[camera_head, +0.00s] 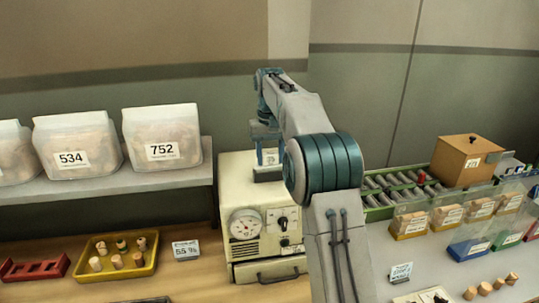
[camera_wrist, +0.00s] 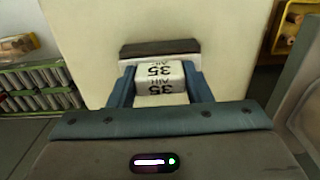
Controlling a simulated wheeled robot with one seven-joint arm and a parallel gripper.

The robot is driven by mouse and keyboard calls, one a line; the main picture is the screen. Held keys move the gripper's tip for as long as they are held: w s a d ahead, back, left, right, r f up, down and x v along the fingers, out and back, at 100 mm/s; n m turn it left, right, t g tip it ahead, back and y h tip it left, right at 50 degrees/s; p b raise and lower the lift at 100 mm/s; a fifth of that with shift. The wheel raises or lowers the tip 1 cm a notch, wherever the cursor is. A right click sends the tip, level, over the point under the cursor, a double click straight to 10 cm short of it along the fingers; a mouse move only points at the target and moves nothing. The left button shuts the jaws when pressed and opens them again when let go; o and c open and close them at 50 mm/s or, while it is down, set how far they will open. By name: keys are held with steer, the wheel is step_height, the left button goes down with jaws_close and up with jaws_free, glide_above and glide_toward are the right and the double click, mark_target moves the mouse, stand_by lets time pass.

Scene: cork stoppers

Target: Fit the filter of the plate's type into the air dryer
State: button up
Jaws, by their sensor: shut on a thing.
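My gripper (camera_wrist: 158,88) is shut on a white filter (camera_wrist: 160,72) marked "AIR 35", which lies between the two blue fingers. The label shows on two faces. In the head view the filter (camera_head: 270,157) is above or at the top of a cream machine (camera_head: 235,180), apparently the air dryer, below my gripper (camera_head: 265,135). A dark block (camera_wrist: 160,47) borders the filter in the wrist view; I cannot tell whether it belongs to the filter or the machine, nor whether the filter is seated.
A yellow tray (camera_head: 88,275) of corks and a red rack (camera_head: 35,270) stand on the bench at left. Bags marked 534 (camera_head: 75,145) and 752 (camera_head: 162,137) sit on a shelf above. At right are a roller conveyor (camera_head: 380,192), a cardboard box (camera_head: 465,160) and cork bins (camera_head: 410,222).

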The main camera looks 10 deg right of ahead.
steer(key=shift+f+b, duration=0.3)
steer(key=shift+f, duration=0.25)
steer(key=o, duration=1)
steer(key=shift+o, duration=0.2)
step_height(320, 180, up, 11)
steer(key=shift+w+r+p, duration=0.1)
steer(key=shift+r+p, duration=0.05)
steer(key=shift+p, duration=0.85)
steer(key=shift+r, duration=0.35)
steer(key=shift+s+r, duration=0.1)
steer(key=shift+s, duration=0.15)
